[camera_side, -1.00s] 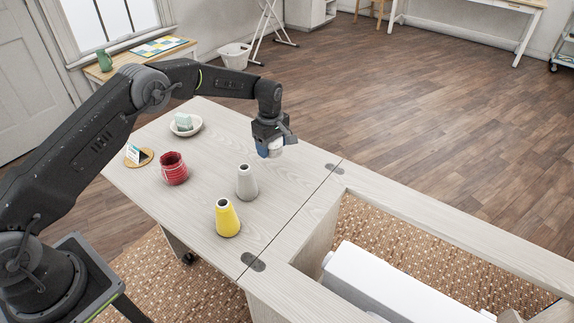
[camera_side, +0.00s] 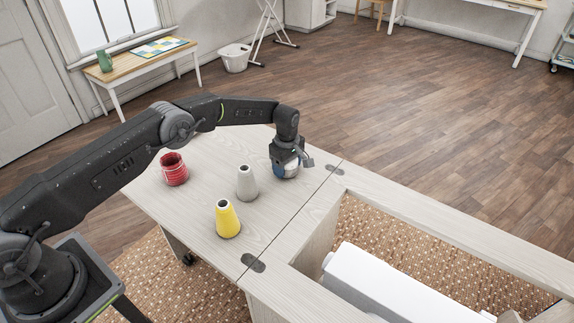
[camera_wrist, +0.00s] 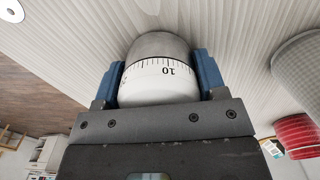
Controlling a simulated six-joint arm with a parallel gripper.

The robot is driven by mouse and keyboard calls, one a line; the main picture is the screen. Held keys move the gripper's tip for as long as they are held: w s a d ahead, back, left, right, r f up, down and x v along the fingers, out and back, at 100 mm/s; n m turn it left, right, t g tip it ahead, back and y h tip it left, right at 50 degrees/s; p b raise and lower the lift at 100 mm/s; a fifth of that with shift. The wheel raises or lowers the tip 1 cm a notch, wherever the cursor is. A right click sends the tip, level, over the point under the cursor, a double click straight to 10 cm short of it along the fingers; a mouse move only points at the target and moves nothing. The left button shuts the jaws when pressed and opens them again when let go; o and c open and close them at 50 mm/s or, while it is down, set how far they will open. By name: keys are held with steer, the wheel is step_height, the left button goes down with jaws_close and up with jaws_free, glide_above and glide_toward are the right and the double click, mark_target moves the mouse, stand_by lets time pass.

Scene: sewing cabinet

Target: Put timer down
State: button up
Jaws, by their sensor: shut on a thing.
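The timer (camera_wrist: 160,82) is a round body with a white dial band marked with ticks and the number 10, and a grey part beyond it. In the wrist view it sits between the two blue fingers of my gripper (camera_wrist: 163,85), which is shut on it. In the side view my gripper (camera_side: 286,172) is low over the far right part of the pale wooden cabinet top (camera_side: 207,200), near the seam. The timer is mostly hidden there by the fingers. It is at or very near the surface; I cannot tell whether it touches.
Right of the seam is an open well holding a white machine (camera_side: 375,283). The top's right front is clear.

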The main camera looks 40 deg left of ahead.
steer(key=shift+f, duration=0.1)
steer(key=o, duration=1)
step_height(320, 180, up, 12)
steer(key=shift+r, duration=0.25)
